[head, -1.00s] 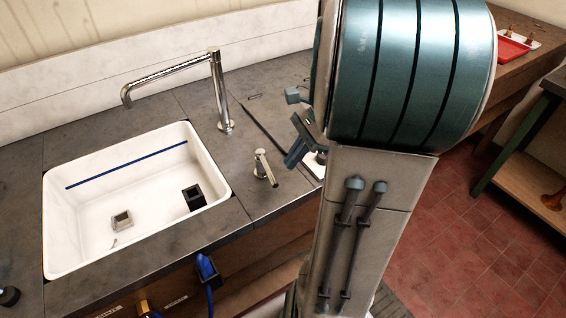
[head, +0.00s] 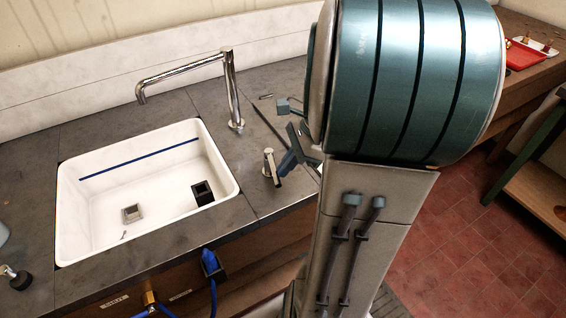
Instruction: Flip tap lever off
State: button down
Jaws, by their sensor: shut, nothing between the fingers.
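The tap lever (head: 270,165) is a short metal handle on the dark counter, right of the sink and in front of the chrome tap (head: 233,95). It stands tilted. My gripper (head: 285,164) is partly hidden behind my arm; its blue-grey fingers are shut and empty. The fingertips are just right of the lever, very close to it. I cannot tell whether they touch it. No water shows at the spout.
The white sink (head: 225,172) holds a black block (head: 202,193) and a small grey square piece (head: 132,213). A blue hose (head: 212,268) hangs at the counter front. A red tray (head: 525,55) sits on a bench at the back right. My arm covers the middle right.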

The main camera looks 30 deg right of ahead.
jog(key=shift+s+a+f, duration=0.1)
jog(key=shift+a+f, duration=0.1)
jog(key=shift+a, duration=0.05)
jog(key=d+f+p+v, duration=0.1)
jog(key=d+p+v, duration=0.1)
jog(key=v, duration=1.2)
jog(key=shift+f, duration=0.15)
jog(key=shift+s+a, duration=0.1)
